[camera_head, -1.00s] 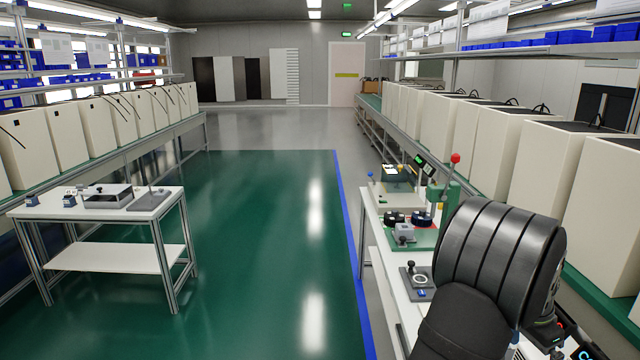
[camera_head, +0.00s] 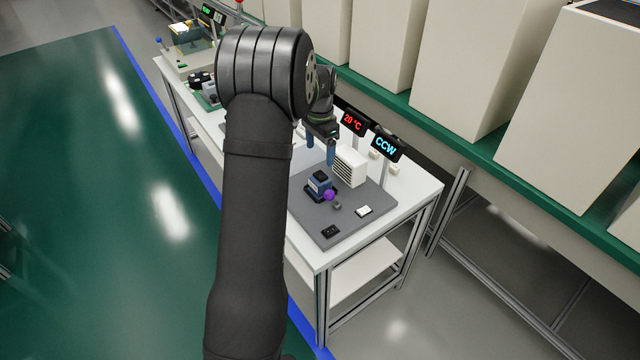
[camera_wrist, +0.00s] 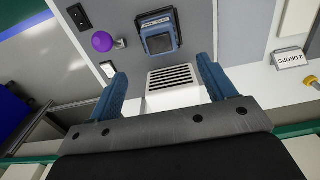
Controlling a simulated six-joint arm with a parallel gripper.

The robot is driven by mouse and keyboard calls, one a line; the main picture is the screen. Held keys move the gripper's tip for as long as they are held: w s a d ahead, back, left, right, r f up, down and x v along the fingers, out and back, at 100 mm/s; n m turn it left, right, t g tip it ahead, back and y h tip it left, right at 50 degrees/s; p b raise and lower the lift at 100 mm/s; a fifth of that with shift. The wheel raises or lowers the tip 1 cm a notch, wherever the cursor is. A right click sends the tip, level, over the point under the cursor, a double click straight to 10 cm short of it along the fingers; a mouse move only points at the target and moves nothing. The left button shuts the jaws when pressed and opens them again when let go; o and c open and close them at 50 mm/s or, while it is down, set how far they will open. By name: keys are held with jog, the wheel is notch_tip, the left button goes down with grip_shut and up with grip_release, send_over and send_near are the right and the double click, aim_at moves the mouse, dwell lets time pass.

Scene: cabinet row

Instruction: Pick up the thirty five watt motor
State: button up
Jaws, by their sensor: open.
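A small dark-blue boxy unit (camera_head: 319,183), which looks like the motor, sits on a grey plate (camera_head: 318,224) on the white bench. Its wattage cannot be read. A purple ball (camera_head: 329,196) is beside it. In the wrist view the blue unit (camera_wrist: 160,38) is at the top centre and the purple ball (camera_wrist: 102,41) is to its left. My gripper (camera_head: 320,152) is above the far part of the bench, with two blue fingers pointing down. The fingers (camera_wrist: 162,70) are wide apart with nothing held, and the blue unit is beyond their tips.
A white vented box (camera_head: 350,166) stands close behind the blue unit, near my fingers. Displays reading 20 °C (camera_head: 354,122) and CCW (camera_head: 385,147) stand behind it. A white switch (camera_head: 363,211) and a black switch (camera_head: 331,231) are on the plate's near part. Tall cream cabinets line the back.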

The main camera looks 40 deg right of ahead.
aim_at(320, 175)
notch_tip(320, 175, down, 13)
jog(key=c, duration=1.4)
